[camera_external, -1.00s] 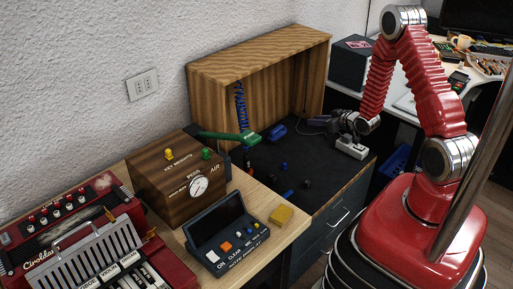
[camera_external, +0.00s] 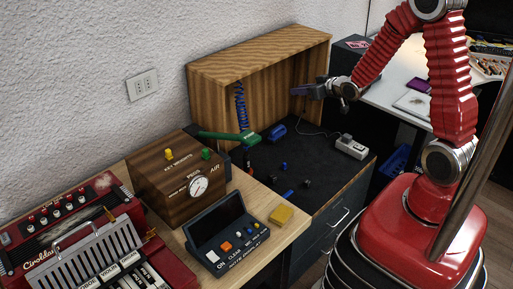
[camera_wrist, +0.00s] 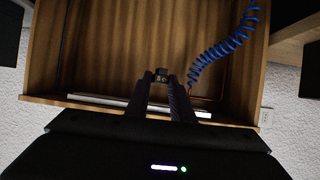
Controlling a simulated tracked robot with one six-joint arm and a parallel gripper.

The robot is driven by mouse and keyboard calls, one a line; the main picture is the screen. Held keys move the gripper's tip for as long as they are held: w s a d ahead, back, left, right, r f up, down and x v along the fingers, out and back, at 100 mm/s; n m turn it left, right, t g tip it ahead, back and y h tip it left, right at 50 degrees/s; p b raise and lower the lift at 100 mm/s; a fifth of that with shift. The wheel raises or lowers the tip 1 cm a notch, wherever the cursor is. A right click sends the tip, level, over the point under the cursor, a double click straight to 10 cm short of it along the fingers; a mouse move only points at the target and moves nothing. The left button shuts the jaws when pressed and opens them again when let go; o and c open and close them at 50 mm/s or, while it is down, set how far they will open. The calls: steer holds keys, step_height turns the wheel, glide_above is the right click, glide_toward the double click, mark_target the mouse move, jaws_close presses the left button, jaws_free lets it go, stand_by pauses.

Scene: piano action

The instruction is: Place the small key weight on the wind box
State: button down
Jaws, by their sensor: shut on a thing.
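My gripper (camera_external: 305,91) is raised in front of the open wooden cabinet, well above the dark bench mat. In the wrist view its two fingers (camera_wrist: 161,84) are shut on a small dark key weight (camera_wrist: 161,75), which shows at the fingertips. In the external view the weight is too small to make out. The wind box (camera_external: 172,199) is a brown wooden box at the left, marked for key weights, with a round gauge on its front. A yellow weight (camera_external: 169,154) and a green weight (camera_external: 206,153) stand on its top. My gripper is far to the right of the box.
The wooden cabinet (camera_external: 258,63) stands behind my gripper, with a blue coiled hose (camera_external: 240,105). The mat (camera_external: 330,178) holds a green tool (camera_external: 230,136), a grey device (camera_external: 351,147) and several small pieces. A note display (camera_external: 228,240) and a red accordion (camera_external: 75,215) are at front left.

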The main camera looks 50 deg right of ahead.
steer(key=w+a+r, duration=0.1)
steer(key=a+r, duration=0.4)
step_height(320, 180, up, 6)
steer(key=n+g+y, duration=0.3)
steer(key=n+y, duration=0.6)
glide_above(152, 163)
steer(key=shift+f, duration=0.1)
steer(key=shift+f, duration=3.1)
steer(key=shift+f, duration=1.9)
